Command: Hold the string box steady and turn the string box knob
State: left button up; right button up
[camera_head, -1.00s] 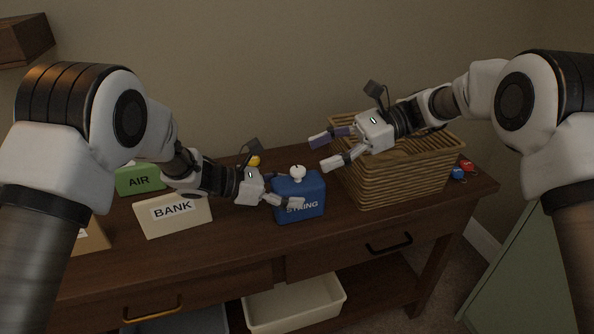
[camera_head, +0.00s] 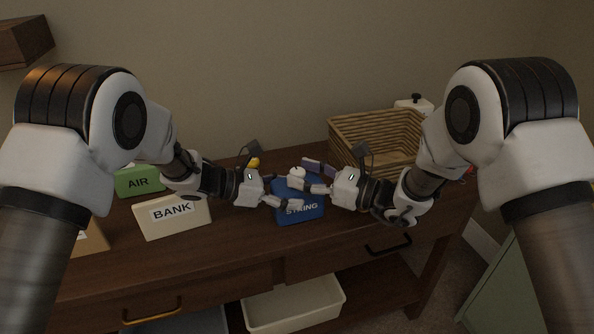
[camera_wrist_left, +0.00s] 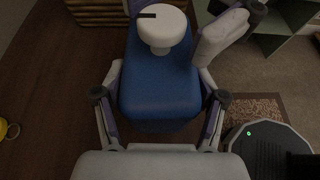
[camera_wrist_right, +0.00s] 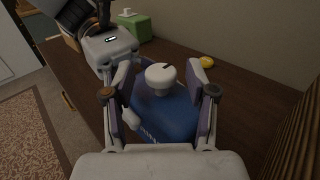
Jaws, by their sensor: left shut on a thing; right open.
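The blue string box (camera_head: 298,212) stands upright on the dark wooden table, its label partly covered. Its white knob (camera_head: 296,173) sits on top; in the left wrist view the knob (camera_wrist_left: 160,28) shows a dark mark. My left gripper (camera_head: 281,191) is shut on the box, one finger on its front and one behind. My right gripper (camera_head: 311,177) is open at the knob's height, its fingers on either side of the knob. In the right wrist view the knob (camera_wrist_right: 160,77) stands between the fingers with gaps showing.
A wicker basket (camera_head: 350,128) stands behind on the right, near my right arm. A white BANK box (camera_head: 172,216) and a green AIR box (camera_head: 138,182) stand on the left. A yellow item (camera_head: 253,162) lies behind my left gripper.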

jog(key=shift+x, duration=0.95)
jog(key=shift+c, duration=0.4)
grip_shut()
jog(key=shift+a+m+t+h, duration=0.1)
jog(key=shift+m+t+h, duration=1.25)
jog(key=shift+t, duration=0.55)
jog(key=shift+o, duration=0.4)
grip_release()
